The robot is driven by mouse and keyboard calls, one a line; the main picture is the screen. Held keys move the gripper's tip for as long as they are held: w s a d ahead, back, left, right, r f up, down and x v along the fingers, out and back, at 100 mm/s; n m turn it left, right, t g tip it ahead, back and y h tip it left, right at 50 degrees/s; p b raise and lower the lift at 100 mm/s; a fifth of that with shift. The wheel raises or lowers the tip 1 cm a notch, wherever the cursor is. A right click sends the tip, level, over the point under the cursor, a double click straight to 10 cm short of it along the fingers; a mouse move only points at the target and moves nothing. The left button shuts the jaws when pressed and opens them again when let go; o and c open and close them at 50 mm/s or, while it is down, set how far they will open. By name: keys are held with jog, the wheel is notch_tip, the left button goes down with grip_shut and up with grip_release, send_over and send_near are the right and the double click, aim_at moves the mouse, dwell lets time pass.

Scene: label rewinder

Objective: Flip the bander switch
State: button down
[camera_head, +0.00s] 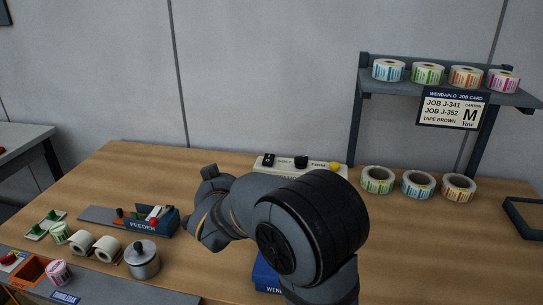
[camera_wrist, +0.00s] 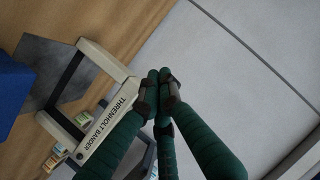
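A cream panel (camera_head: 285,170) stands at the back middle of the table in the head view. It carries a black rocker-like switch (camera_head: 268,160), a black knob (camera_head: 301,162) and a yellow button (camera_head: 335,166); its small print is unreadable. My arm hides its lower part. In the wrist view, a cream frame lettered THRENHOLT BANDER (camera_wrist: 112,115) lies left of my green-fingered gripper (camera_wrist: 159,82). The fingertips are together with nothing seen between them. No switch is clear in the wrist view. In the head view the fingers are hidden or indistinct.
A feeder (camera_head: 152,222), a metal pot (camera_head: 142,260) and label rolls (camera_head: 80,244) stand at left. More rolls (camera_head: 418,184) stand under a shelf (camera_head: 440,92) at right. A blue box (camera_head: 266,275) is partly behind my arm. The table's right front looks clear.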

jog(key=w+d+r+m+t+h, duration=0.1)
jog(key=d+r+t+h, duration=0.1)
jog(key=d+r+h, duration=0.2)
jog(key=d+r, duration=0.2)
jog(key=d, duration=0.2)
jog(key=shift+w+r+t+h, duration=0.35)
jog(key=shift+r+t+h, duration=0.05)
jog(key=shift+w, duration=0.1)
jog(key=p, duration=0.3)
send_over(265, 162)
jog(key=shift+d+f, duration=0.1)
jog(key=shift+f, duration=0.5)
notch_tip(265, 162, down, 3)
jog(key=shift+r+b, duration=0.15)
jog(key=shift+b, duration=0.3)
jog(key=shift+w+f, duration=0.15)
jog(key=shift+f, duration=0.55)
